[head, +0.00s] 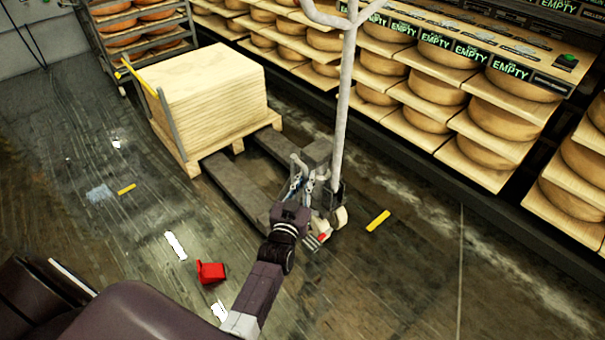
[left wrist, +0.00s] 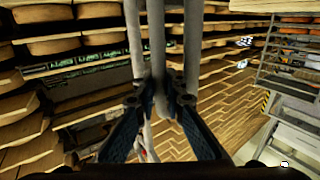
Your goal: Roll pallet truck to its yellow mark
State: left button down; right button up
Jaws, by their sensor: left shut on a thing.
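The pallet truck (head: 240,186) has dark forks pointing at the wooden pallet and an upright grey handle (head: 341,115) that leaves the top of the head view. My left gripper (head: 298,184) is low by the handle's base. In the left wrist view, my left gripper (left wrist: 159,92) is shut on part of the truck, by the grey handle bars (left wrist: 134,45); the exact grip is hard to see. A short yellow mark (head: 378,220) lies on the floor right of the truck's wheels. Another yellow mark (head: 126,189) lies left of the forks. My right gripper is not in view.
A wooden pallet (head: 191,168) with stacked boards (head: 211,95) stands beyond the fork tips, with a yellow-topped bar beside it. Cheese shelves (head: 450,100) line the right side. A red object (head: 210,272) lies on the floor. Floor at lower right is clear.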

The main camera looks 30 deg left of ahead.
pick_arm(q)
jog(key=shift+r, duration=0.1)
jog(key=shift+a, duration=0.1)
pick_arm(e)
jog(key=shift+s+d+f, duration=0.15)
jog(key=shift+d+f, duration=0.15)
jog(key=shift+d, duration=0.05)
pick_arm(q)
jog(key=shift+a, duration=0.1)
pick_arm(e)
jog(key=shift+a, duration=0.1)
pick_arm(q)
jog(key=c, duration=2.3)
grip_release()
jog(key=shift+o, duration=0.2)
jog(key=shift+s+d+f, duration=0.2)
jog(key=shift+s, duration=0.2)
jog(key=s+d, duration=0.2)
jog(key=s, duration=0.9)
